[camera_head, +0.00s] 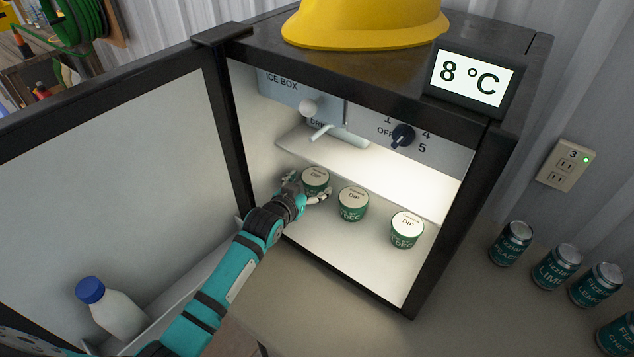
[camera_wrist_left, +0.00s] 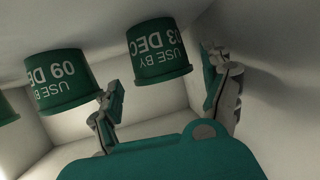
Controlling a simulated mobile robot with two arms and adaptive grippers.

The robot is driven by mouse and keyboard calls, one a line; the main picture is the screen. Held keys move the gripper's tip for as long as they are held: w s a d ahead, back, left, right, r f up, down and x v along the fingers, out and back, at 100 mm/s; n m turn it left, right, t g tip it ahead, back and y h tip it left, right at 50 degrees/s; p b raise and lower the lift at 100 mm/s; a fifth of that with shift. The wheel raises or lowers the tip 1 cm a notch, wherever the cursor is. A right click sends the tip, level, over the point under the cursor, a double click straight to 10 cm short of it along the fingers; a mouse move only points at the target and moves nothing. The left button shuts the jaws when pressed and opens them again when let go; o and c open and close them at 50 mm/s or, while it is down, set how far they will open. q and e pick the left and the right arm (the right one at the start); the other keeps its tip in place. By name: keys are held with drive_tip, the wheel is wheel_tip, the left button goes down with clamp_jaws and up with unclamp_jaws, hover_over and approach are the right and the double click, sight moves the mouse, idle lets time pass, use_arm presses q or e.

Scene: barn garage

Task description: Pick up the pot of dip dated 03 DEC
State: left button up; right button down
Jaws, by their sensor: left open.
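The pot of dip dated 03 DEC (camera_wrist_left: 158,55) is green and shows upside down in the left wrist view. In the head view it is the leftmost pot (camera_head: 316,182), standing on the fridge floor (camera_head: 345,258). My left gripper (camera_head: 305,192) is open, with one finger on either side of this pot; I cannot tell whether they touch it. In the wrist view the fingers of the gripper (camera_wrist_left: 165,95) flank it too. A pot dated 09 DEC (camera_wrist_left: 58,82) stands beside it, the middle pot (camera_head: 353,204) in the head view. My right gripper is not in view.
A third dip pot (camera_head: 406,230) stands further right. The fridge door (camera_head: 110,175) is open at left, with a white bottle (camera_head: 113,310) in its shelf. A yellow hard hat (camera_head: 365,22) sits on top. Several cans (camera_head: 555,267) stand outside at right.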

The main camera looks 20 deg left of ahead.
sight(316, 180)
use_arm(q)
drive_tip(key=x, duration=0.4)
drive_tip(key=shift+w+f, duration=0.1)
drive_tip(key=shift+w, duration=0.3)
drive_tip(key=c, duration=1)
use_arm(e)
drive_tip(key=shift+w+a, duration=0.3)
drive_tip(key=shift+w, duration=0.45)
